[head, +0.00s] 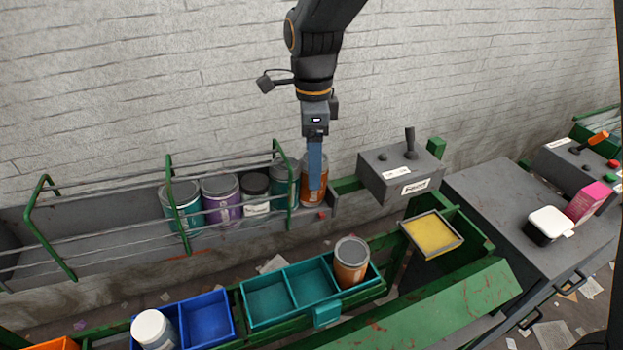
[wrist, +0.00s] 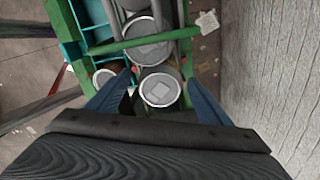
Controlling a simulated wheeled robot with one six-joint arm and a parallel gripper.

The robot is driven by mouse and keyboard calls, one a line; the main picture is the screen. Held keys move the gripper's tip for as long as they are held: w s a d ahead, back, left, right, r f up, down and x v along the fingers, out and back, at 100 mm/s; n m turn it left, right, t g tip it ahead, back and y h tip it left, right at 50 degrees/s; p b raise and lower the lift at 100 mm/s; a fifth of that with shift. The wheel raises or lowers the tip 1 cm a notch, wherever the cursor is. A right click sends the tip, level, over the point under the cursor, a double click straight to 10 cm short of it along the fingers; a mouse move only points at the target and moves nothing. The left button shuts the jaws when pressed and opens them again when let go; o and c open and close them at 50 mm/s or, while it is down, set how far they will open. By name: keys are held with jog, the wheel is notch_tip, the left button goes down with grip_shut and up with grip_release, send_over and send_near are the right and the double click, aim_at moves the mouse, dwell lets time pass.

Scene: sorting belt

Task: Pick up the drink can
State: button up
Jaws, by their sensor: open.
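An orange can (head: 306,194) with a grey lid stands upright at the right end of the railed channel and looks like the drink can. My gripper (head: 315,185) points down at it, and a blue finger hides part of its side. In the wrist view, a round pale grey lid (wrist: 160,91) lies between my two open blue fingers (wrist: 158,92). The fingers show a gap on each side of the lid, and I see no grip on it. A similar orange can (head: 351,262) stands in the right compartment of the teal bin (head: 268,299).
A teal can (head: 285,177), a dark jar (head: 256,195), a purple can (head: 221,201) and another teal can (head: 181,208) stand left along the channel, behind green rails (head: 171,200). A grey control box (head: 400,170) with a lever stands close right. A wall rises behind.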

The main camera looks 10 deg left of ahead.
jog(key=shift+f, duration=0.75)
jog(key=c, duration=1.1)
jog(key=shift+r+b, duration=0.3)
jog(key=shift+r, duration=0.45)
notch_tip(320, 180, up, 2)
jog(key=shift+s+r+b, duration=0.1)
jog(key=shift+b, duration=0.4)
jog(key=s+d+b, duration=0.1)
jog(key=s+d, duration=0.2)
jog(key=s, duration=0.2)
jog(key=s+d+b, duration=0.1)
jog(key=s+d, duration=0.2)
jog(key=s, duration=0.2)
jog(key=s+d+b, duration=0.2)
jog(key=s+d, duration=0.1)
jog(key=s, duration=0.2)
jog(key=shift+s+d, duration=0.1)
jog(key=shift+d, duration=0.1)
